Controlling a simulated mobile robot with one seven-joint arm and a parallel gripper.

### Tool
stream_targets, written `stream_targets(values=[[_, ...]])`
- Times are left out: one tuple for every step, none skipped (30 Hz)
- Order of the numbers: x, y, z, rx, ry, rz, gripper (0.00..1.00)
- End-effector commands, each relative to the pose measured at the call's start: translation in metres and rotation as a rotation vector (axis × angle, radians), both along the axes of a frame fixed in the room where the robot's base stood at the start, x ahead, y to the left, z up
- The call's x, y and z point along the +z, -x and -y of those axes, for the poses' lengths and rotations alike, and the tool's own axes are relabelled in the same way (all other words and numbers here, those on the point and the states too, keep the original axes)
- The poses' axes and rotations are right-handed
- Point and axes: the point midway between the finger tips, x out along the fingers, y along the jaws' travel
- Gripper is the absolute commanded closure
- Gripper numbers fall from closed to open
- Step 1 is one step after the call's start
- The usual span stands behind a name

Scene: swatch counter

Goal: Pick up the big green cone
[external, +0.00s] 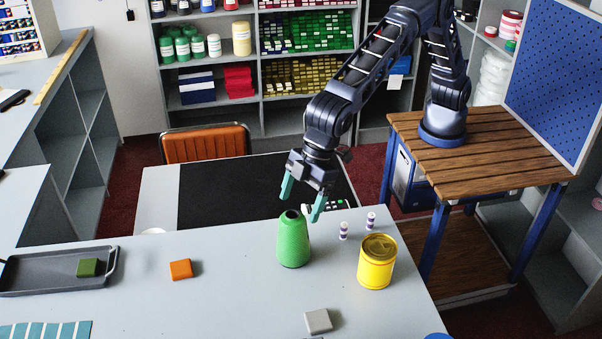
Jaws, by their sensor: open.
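The big green cone (293,243) stands upright on the grey counter, in the middle of the external view. It has a rounded, narrowing top with a dark opening. My gripper (301,206) points down just above the top of the cone. Its two teal fingers are spread apart, one up and to the left of the cone's top and one to the right. Nothing is between the fingers that I can see holding contact. The exact gap in depth between the fingers and the cone is hard to tell.
A yellow can (376,262) stands to the right of the cone, with two small purple-and-white striped cylinders (343,231) behind it. An orange block (181,269), a grey block (318,321) and a dark tray (50,284) with a green block (88,267) lie around.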

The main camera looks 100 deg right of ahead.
Motion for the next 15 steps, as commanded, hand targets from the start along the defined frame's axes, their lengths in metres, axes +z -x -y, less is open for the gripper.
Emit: stream_targets(values=[[-0.002,-0.001,-0.001,0.0,0.0,0.001,0.17],[-0.004,-0.002,-0.001,0.0,0.0,0.001,0.17],[-0.005,-0.002,-0.001,0.0,0.0,0.001,0.17],[-0.007,-0.003,-0.002,0.0,0.0,0.001,0.17],[-0.009,-0.004,-0.002,0.0,0.0,0.001,0.17],[-0.012,-0.006,-0.003,0.0,0.0,0.0,0.17],[-0.015,-0.007,-0.003,0.0,0.0,0.0,0.17],[-0.018,-0.009,-0.004,0.0,0.0,0.0,0.17],[-0.022,-0.011,-0.005,0.0,0.0,0.0,0.17],[-0.026,-0.013,-0.006,0.0,0.0,0.0,0.17],[-0.03,-0.015,-0.007,0.001,0.001,-0.001,0.17],[-0.035,-0.018,-0.009,0.001,0.001,-0.001,0.17],[-0.038,-0.019,-0.009,0.001,0.001,-0.001,0.17],[-0.041,-0.02,-0.01,0.001,0.0,0.0,0.17],[-0.045,-0.021,-0.011,0.001,0.0,0.0,0.17]])
